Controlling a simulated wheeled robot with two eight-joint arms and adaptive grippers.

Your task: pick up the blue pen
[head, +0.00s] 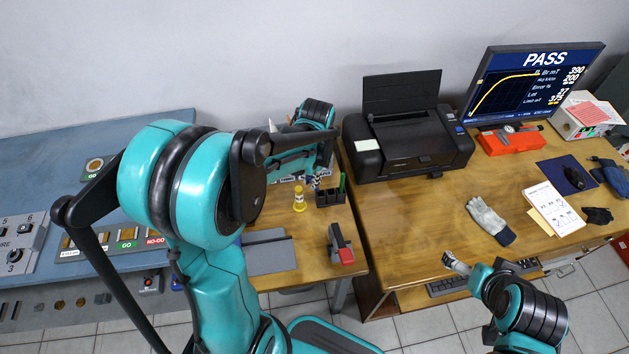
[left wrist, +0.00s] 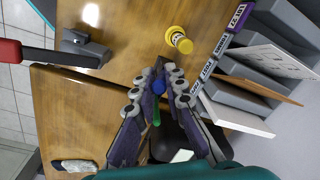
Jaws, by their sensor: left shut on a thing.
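My left gripper (head: 315,182) reaches the back of the small wooden table, at the black pen holder (head: 330,198). In the left wrist view the same gripper (left wrist: 158,88) is shut on the blue pen (left wrist: 158,87), whose blue end shows between the fingertips. The rest of the pen is hidden, and I cannot tell whether it is clear of the holder. A green pen (head: 342,182) stands in the holder and also shows in the left wrist view (left wrist: 156,112). My right gripper (head: 455,263) is at the front of the right desk; its finger gap is unclear.
A yellow bottle (head: 299,198) stands left of the holder. A black printer (head: 408,142) stands close on the right.

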